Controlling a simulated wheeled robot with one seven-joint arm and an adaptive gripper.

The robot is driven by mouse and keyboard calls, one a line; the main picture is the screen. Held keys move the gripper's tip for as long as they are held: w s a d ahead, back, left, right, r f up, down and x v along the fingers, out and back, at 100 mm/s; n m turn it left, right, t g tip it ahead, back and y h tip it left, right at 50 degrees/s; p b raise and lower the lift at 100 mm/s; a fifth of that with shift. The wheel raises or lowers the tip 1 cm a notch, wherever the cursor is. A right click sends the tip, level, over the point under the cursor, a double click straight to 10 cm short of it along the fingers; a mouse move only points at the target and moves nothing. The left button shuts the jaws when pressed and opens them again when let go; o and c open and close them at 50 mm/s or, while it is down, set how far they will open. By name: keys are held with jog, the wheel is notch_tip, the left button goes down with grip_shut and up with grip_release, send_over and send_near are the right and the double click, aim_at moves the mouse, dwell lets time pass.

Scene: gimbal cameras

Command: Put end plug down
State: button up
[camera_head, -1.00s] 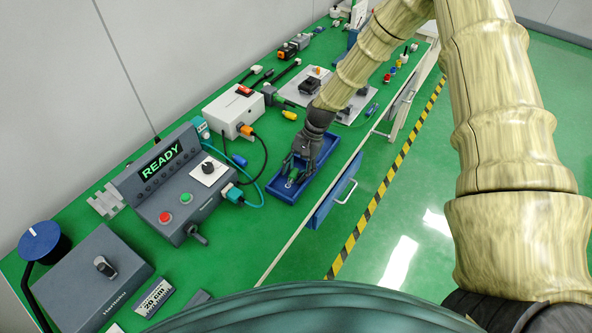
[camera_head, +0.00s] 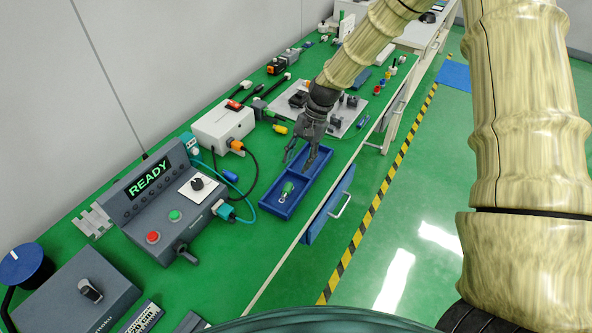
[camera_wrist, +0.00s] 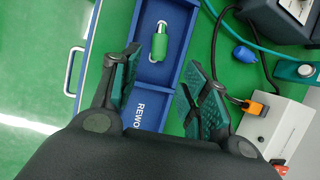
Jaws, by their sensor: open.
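The end plug looks to be the small green cylinder with a pale end (camera_head: 287,190), lying in the near compartment of the blue tray (camera_head: 271,207). In the wrist view the green plug (camera_wrist: 159,45) lies in the blue tray (camera_wrist: 153,73), beyond the fingertips. My gripper (camera_head: 301,160) is above the far part of the tray, apart from the plug. In the wrist view my gripper (camera_wrist: 157,72) has its two fingers spread with nothing between them. Lettering reading "REWO" shows on the tray, the rest hidden by my gripper.
A grey control box with a lit READY screen (camera_head: 150,179) stands left of the tray. A white box (camera_head: 222,127) with cables is behind it. A blue connector (camera_wrist: 245,54) lies beside the tray. An open blue drawer (camera_head: 327,208) juts out at the bench's right edge.

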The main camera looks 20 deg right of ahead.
jog(key=shift+v, duration=1.4)
dwell(0.9)
